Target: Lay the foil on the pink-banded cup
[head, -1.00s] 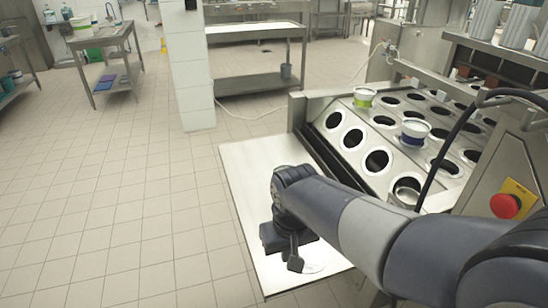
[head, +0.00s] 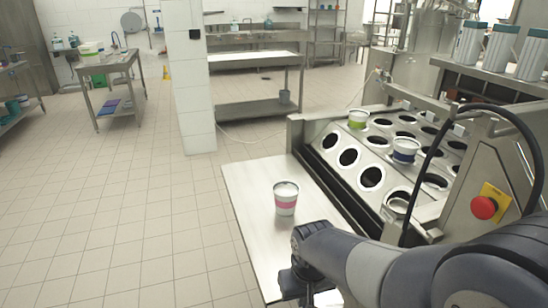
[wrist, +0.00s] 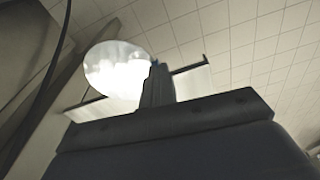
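The pink-banded cup (head: 286,201) stands upright on the steel side table in the head view, with a pale top. My gripper (head: 303,288) is low at the front of that table, nearer the camera than the cup and apart from it. The foil (wrist: 118,70) is a shiny round disc at my gripper's fingertips (wrist: 157,82) in the wrist view. The fingers look closed on its edge. In the head view only a pale piece of the foil (head: 329,298) shows at the bottom edge, partly hidden by my arm.
The steel side table (head: 245,190) is otherwise bare. Right of it is the filler's sloped plate of round holes, holding a green-banded cup (head: 357,119) and a blue-banded cup (head: 404,151). A red stop button (head: 484,208) and a black hose are at right. Open tiled floor lies left.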

